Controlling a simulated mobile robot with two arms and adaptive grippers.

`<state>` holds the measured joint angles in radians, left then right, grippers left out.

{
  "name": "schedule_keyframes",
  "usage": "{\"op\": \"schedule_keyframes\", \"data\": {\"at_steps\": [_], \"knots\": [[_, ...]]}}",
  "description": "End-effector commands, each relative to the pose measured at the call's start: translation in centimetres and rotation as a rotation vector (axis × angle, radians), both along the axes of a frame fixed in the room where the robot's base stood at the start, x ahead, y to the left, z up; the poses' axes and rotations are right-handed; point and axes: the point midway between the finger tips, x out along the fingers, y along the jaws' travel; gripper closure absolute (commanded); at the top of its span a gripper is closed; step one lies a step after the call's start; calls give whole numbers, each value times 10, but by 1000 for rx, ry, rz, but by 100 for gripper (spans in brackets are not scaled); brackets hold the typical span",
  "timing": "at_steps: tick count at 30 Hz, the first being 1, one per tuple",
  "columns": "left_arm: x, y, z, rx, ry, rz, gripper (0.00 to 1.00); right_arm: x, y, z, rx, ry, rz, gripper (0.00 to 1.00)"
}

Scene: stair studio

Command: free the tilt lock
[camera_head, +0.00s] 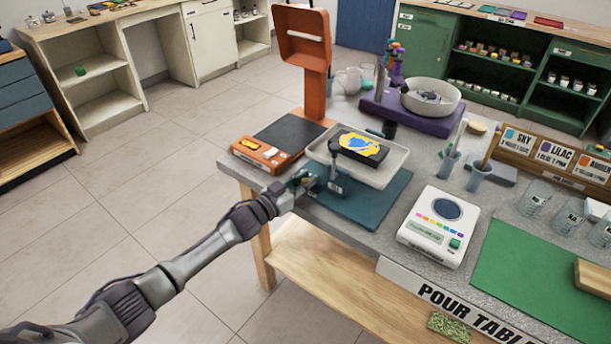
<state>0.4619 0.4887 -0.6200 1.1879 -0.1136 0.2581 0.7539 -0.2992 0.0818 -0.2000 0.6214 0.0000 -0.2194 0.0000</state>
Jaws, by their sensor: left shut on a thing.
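A teal tilt stand (385,205) sits on the near left part of the grey table, with a pale tray (375,178) on top. The tray looks slightly tilted and holds a dark panel (372,152) with a yellow and blue pour. An upright lever with a dark knob (334,145) stands at the tray's near left side. My left gripper (306,181) is at the stand's left front corner, shut on a small part there, which I take to be the tilt lock. The fingers mostly hide that part. My right gripper is out of view.
An orange press-like stand (314,85) and an orange box (262,154) are behind and left of the tray. A purple turntable (420,116) stands behind. A white scale (439,226), cups (480,175) and a green mat (540,280) are to the right.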

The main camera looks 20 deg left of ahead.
Motion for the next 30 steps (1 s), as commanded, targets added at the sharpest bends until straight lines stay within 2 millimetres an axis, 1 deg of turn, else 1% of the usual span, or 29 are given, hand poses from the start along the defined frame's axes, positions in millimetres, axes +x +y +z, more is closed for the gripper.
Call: {"op": "schedule_keyframes", "data": {"at_steps": [9,10,13,14,21,24,26,29,30], "knots": [[0,-1,0,-3,1,-7,100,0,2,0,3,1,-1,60],[0,-1,0,-3,1,-7,74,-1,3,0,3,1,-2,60],[0,-1,0,-2,0,-7,57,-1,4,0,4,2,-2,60],[0,-1,0,-2,0,-6,56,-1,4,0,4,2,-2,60],[0,0,0,-1,0,-5,56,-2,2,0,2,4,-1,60],[-3,2,-1,0,1,-4,56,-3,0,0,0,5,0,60],[-8,5,-1,0,2,-4,56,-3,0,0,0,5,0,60],[-23,13,-2,2,4,-4,56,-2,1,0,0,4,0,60],[-31,17,-2,3,3,-5,56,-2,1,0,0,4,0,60]]}}
